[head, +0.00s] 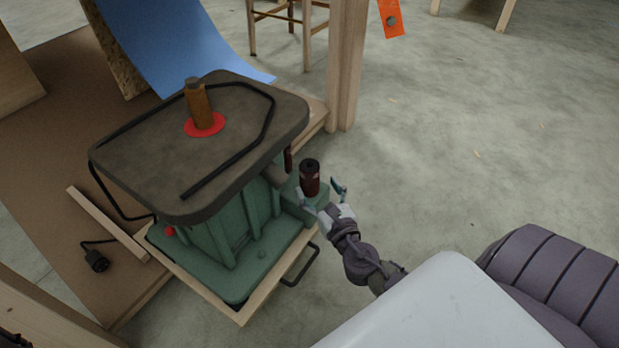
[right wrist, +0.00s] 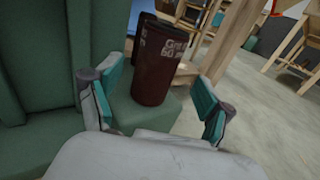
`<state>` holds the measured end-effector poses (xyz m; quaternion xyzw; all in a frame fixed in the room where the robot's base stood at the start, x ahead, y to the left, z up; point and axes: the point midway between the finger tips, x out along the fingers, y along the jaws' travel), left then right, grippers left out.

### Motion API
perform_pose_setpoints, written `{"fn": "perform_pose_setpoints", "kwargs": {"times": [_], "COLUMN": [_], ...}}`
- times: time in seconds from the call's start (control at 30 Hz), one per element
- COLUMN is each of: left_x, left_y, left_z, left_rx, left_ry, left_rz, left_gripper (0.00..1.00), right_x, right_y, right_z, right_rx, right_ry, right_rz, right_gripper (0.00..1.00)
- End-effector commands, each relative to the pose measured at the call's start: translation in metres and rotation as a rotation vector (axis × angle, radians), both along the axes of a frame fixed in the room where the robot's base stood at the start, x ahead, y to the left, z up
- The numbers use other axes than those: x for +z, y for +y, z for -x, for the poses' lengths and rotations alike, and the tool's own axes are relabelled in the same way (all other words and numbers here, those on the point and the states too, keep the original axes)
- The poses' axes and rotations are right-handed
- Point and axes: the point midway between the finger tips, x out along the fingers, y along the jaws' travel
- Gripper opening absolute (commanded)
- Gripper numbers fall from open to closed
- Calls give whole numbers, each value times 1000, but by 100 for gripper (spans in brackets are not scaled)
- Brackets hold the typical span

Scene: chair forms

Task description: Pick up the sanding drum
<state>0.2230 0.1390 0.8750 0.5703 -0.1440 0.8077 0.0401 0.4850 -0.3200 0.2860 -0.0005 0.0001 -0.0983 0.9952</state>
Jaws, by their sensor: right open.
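The sanding drum (head: 310,178) is a dark red-brown cylinder with a black top. It stands upright on a green ledge at the right side of the green sanding machine (head: 226,232). In the right wrist view the drum (right wrist: 158,62) shows pale print on its side. My right gripper (head: 322,192) is open, its teal-padded fingers on either side of the drum's near side. In the right wrist view the fingers (right wrist: 156,100) are apart with the drum between and just beyond them. I cannot tell whether either finger touches it.
The machine's dark table top (head: 160,150) carries a brown spindle (head: 202,105) on a red disc, left of the drum. A black handle (head: 300,266) juts out low beside the machine. A wooden post (head: 346,65) stands behind. The concrete floor (head: 470,150) at right is mostly clear.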

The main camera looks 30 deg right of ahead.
Motion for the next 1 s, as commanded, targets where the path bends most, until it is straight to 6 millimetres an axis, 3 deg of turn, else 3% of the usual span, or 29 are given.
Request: {"fn": "perform_pose_setpoints", "kwargs": {"times": [0.23,0.57,1.0], "left_x": [-5,-6,-6], "left_y": [0,0,0], "left_z": [9,8,7], "left_rx": [1,0,-1], "left_ry": [-27,-22,-18], "left_rz": [-1,-2,1], "left_gripper": [37,37,37], "right_x": [-1,-1,0], "right_y": [-4,-5,-5], "right_z": [-37,-42,-42], "right_rx": [0,0,0], "right_ry": [-3,0,-1], "right_rz": [1,-1,-1], "right_gripper": [80,79,9]}}
